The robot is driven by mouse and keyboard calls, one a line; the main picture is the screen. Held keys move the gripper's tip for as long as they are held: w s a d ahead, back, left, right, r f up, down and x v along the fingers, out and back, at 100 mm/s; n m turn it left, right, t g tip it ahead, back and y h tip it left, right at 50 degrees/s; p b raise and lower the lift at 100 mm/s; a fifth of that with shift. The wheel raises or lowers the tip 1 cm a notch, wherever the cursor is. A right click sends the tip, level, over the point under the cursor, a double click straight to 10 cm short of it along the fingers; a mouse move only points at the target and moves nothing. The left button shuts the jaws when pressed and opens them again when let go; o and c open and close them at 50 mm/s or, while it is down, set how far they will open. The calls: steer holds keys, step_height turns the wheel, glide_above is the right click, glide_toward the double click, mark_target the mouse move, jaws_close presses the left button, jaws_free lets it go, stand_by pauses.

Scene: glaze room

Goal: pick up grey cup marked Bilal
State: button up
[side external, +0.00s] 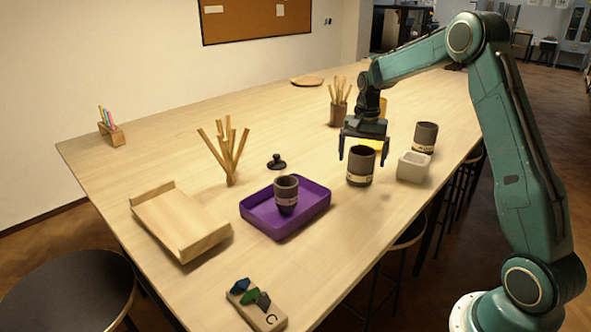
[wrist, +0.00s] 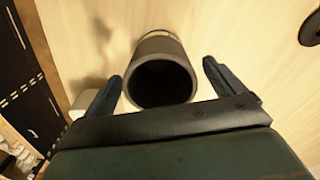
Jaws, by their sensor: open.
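Three dark grey cups with pale label bands stand in the side view; the writing is too small to read, so I cannot tell which is marked Bilal. One cup (side external: 360,171) stands upright on the table right below my gripper (side external: 362,159). Another cup (side external: 425,137) stands farther back to the right, and a third cup (side external: 286,194) stands in the purple tray (side external: 257,221). In the wrist view my gripper (wrist: 163,72) is open, with the nearest cup's dark mouth (wrist: 160,84) between and slightly beyond its fingers. Its label is mostly hidden there.
A white square pot (side external: 413,167) stands close to the right of the nearest cup. The table's right edge is near.

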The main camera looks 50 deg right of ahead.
steer(key=shift+f, duration=0.1)
stand_by(0.4)
steer(key=c, duration=1.2)
steer(key=shift+r, duration=0.2)
step_height(320, 180, up, 20)
steer(key=shift+f, duration=0.15)
